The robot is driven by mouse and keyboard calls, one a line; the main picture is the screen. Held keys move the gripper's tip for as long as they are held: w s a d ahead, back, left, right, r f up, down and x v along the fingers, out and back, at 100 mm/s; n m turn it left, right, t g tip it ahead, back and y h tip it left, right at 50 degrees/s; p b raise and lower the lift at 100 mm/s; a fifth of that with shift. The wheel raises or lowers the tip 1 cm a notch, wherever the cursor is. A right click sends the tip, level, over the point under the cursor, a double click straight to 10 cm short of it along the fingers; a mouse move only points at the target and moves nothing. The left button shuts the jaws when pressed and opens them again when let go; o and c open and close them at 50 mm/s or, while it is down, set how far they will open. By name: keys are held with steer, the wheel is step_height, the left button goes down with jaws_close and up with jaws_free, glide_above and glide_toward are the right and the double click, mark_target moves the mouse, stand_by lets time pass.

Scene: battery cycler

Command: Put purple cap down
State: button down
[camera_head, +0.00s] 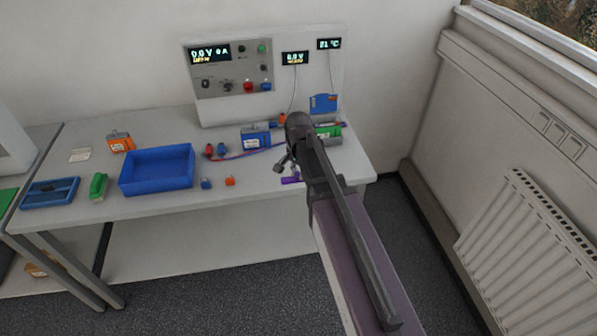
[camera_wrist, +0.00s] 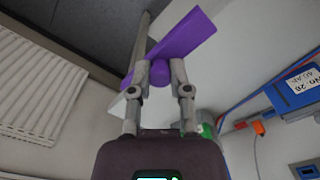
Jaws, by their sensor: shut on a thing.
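The purple cap (camera_wrist: 185,38) is a flat purple plate with a round knob (camera_wrist: 160,73). In the wrist view, my gripper (camera_wrist: 158,68) is shut on the knob, with one finger on each side. In the head view, the purple cap (camera_head: 291,180) shows just below my gripper (camera_head: 284,165), over the front right part of the light table (camera_head: 240,190). My arm hides part of this area. I cannot tell whether the cap touches the table.
A blue tray (camera_head: 157,188), a blue battery (camera_head: 256,136) and small orange (camera_head: 230,181) and blue (camera_head: 206,184) pieces are on the table. A cycler panel (camera_head: 225,80) stands behind. Red and blue cables (camera_head: 243,155) run across. Bare tabletop shows left of my gripper.

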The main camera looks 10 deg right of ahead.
steer(key=d+f+b, duration=0.6)
steer(key=shift+d+f, duration=0.15)
stand_by(0.3)
steer(key=w+a, duration=0.1)
steer(key=w, duration=0.3)
steer(key=w+a+f+b, duration=0.1)
steer(key=w, duration=0.4)
steer(key=w+a, duration=0.1)
steer(key=w, duration=0.4)
steer(key=shift+w+a+f, duration=0.1)
steer(key=shift+f, duration=0.1)
steer(key=shift+w, duration=0.1)
steer(key=shift+w+a, duration=0.1)
steer(key=shift+w, duration=0.2)
steer(key=shift+w+f+b, duration=0.25)
steer(key=shift+f+b, duration=0.35)
steer(key=shift+b, duration=0.2)
steer(key=shift+a+f+b, duration=0.1)
steer(key=shift+f+b, duration=1.1)
steer(key=shift+f, duration=0.05)
